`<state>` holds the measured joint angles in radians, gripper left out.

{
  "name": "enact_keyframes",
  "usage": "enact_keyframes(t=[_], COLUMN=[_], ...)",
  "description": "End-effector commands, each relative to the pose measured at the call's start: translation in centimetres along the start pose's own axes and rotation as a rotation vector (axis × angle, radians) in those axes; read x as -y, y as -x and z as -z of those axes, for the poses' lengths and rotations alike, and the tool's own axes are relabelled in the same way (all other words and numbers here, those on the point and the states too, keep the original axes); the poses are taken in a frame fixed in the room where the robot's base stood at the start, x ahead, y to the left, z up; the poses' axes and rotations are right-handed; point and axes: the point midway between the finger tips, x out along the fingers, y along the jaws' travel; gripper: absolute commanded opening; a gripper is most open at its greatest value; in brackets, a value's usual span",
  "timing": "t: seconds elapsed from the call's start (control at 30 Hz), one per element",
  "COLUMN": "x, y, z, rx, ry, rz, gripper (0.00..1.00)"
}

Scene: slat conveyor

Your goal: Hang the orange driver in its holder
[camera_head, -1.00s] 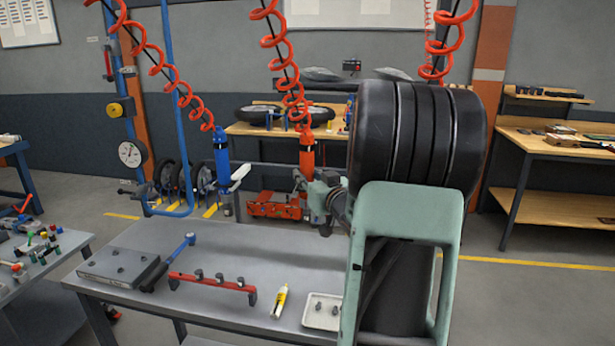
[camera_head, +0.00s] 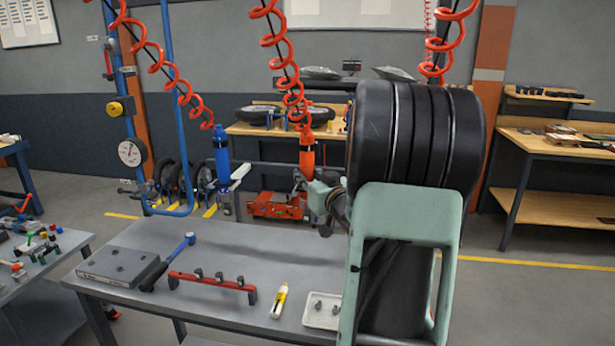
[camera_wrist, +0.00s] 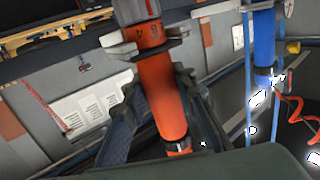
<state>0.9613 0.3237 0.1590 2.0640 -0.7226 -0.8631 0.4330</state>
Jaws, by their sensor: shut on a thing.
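The orange driver (camera_head: 307,150) hangs upright on a red coiled hose above the back edge of the grey table. My gripper (camera_head: 306,178) is at the driver, partly hidden by my own arm in the head view. In the wrist view, the orange driver (camera_wrist: 160,85) stands between the two fingers of my gripper (camera_wrist: 148,38), which close on its upper body. The driver looks slightly tilted there. The orange driver's holder cannot be clearly made out. The blue driver (camera_head: 221,152) hangs to the left beside a pale bracket (camera_head: 240,173).
The grey table (camera_head: 225,255) carries a grey block (camera_head: 118,266), a blue-headed hammer (camera_head: 168,262), a red rack (camera_head: 212,282), a yellow-white tube (camera_head: 279,300) and a small white tray (camera_head: 322,312). A horizontal rail runs behind the drivers. My arm blocks the right side.

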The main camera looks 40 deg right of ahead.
Motion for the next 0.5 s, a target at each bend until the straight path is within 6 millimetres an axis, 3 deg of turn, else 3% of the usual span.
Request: enact_keyframes(t=[0.2, 0.23, 0.4, 0.5], x=[0.02, 0.01, 0.01, 0.01], y=[-0.04, -0.04, -0.03, -0.03], z=[-0.04, -0.02, -0.06, -0.11], rx=[-0.005, -0.006, -0.004, -0.003], ry=[0.001, 0.001, 0.001, 0.001], rz=[0.001, 0.001, 0.0, 0.0], gripper=[0.0, 0.26, 0.45, 0.45])
